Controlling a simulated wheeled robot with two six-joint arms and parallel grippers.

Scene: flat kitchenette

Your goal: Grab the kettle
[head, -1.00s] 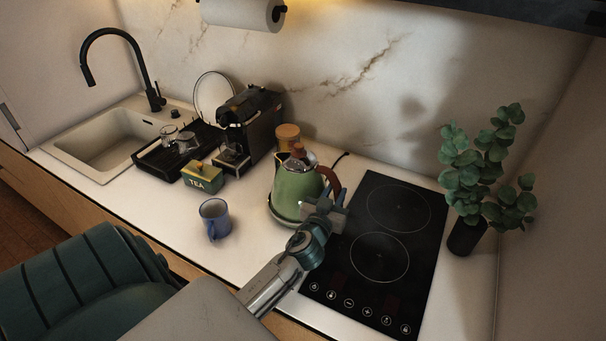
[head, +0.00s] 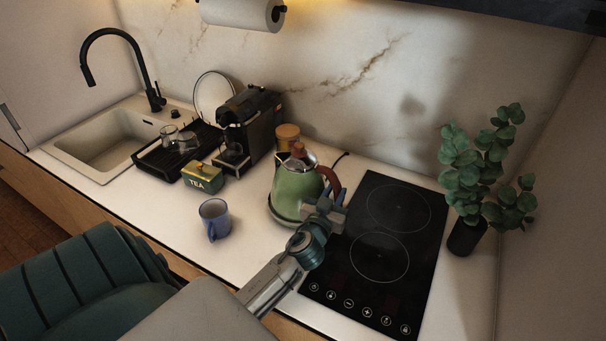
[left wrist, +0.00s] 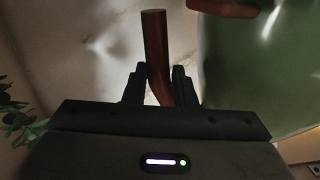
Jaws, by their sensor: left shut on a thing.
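The green kettle (head: 294,192) stands upright on the counter, left of the hob, with a brown handle (head: 331,180) on its right side. My left gripper (head: 331,203) is at the handle. In the left wrist view the two dark fingers of the left gripper (left wrist: 158,86) are shut on the lower part of the brown handle (left wrist: 155,45). The green kettle body (left wrist: 265,75) fills the right of that view. The fingers partly hide the handle's lower end. My right gripper does not show.
The black hob (head: 378,250) lies right of the kettle. A blue mug (head: 214,219) and a tea tin (head: 203,178) stand to the left. A coffee machine (head: 249,125) is behind, and a potted plant (head: 467,236) is at the right. Bare counter lies in front of the kettle.

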